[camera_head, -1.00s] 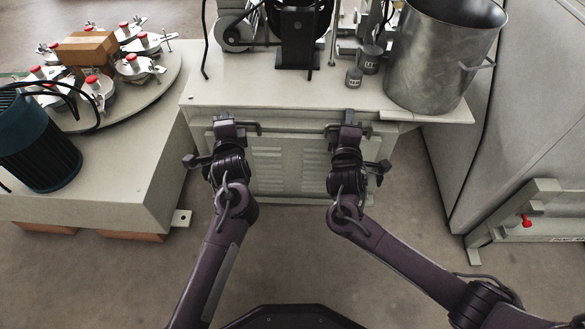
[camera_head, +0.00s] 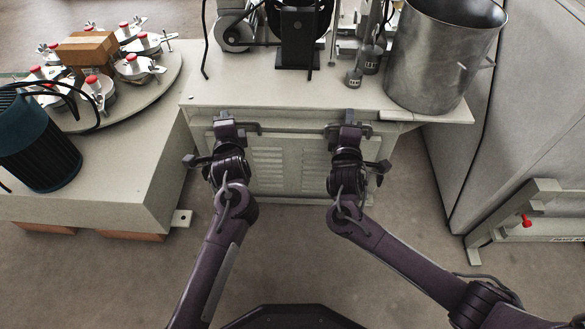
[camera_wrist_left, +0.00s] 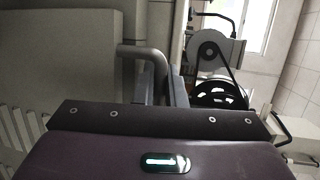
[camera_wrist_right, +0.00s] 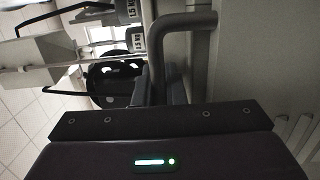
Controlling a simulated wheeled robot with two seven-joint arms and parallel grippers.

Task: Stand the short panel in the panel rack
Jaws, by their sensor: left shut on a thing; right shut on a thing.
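The short panel (camera_head: 273,165) is pale and louvred, and it stands upright at the front of the machine cabinet, below the table top. It has a dark bar handle at each upper side. My left gripper (camera_head: 225,120) is shut on the left handle (camera_head: 254,127), which also shows in the left wrist view (camera_wrist_left: 147,56). My right gripper (camera_head: 348,119) is shut on the right handle (camera_head: 329,129), which also shows in the right wrist view (camera_wrist_right: 178,45). The panel rack (camera_head: 540,195) is a pale frame with a red knob on the floor at the right; its label is cut off.
A metal bucket (camera_head: 438,60) stands on the right of the machine top (camera_head: 280,98), beside small weights (camera_head: 354,77). A round turntable (camera_head: 140,100) and a teal motor (camera_head: 35,145) are at the left. A large grey cabinet (camera_head: 525,110) stands behind the rack. Floor in front is clear.

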